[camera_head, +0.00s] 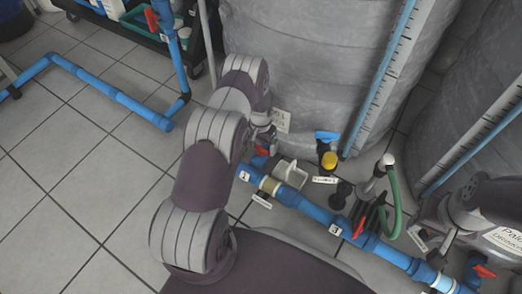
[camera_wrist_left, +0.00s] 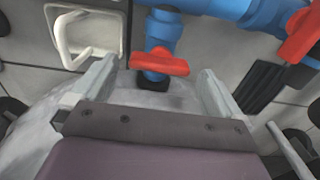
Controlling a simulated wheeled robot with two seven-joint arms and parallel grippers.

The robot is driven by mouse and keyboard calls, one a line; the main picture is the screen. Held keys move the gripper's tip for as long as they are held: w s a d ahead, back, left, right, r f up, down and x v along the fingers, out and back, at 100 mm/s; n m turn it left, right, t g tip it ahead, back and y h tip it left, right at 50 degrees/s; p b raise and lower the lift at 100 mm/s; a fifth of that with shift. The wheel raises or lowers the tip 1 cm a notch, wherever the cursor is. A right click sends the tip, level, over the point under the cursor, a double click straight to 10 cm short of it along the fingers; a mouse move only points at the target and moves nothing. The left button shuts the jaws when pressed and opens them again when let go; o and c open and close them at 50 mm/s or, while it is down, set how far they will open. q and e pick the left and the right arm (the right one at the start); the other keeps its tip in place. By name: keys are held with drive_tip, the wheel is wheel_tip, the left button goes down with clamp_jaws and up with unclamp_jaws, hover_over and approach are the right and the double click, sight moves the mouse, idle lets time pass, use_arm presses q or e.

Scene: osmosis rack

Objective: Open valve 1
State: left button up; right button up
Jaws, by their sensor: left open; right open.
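Valve 1 has a red handle (camera_head: 262,151) on a blue fitting by the pipe end labelled 1, close to the grey tank. In the left wrist view its red handle (camera_wrist_left: 158,62) lies crosswise between the fingers. My left gripper (camera_wrist_left: 160,85) is open, with one finger on each side of the handle and a visible gap to both. In the head view my left gripper (camera_head: 264,138) is partly hidden by its own arm. My right gripper (camera_head: 440,243) is open near the lower right of the pipe, only partly visible.
The blue pipe (camera_head: 310,208) runs to the lower right with another red handle (camera_head: 360,226) by label 3. A pale bracket (camera_head: 292,173) sits beside valve 1.

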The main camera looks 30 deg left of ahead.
use_arm(q)
drive_tip(key=shift+f, duration=0.75)
use_arm(e)
drive_tip(key=shift+f, duration=0.5)
use_arm(q)
drive_tip(key=shift+c, duration=0.3)
drive_tip(key=c, duration=0.9)
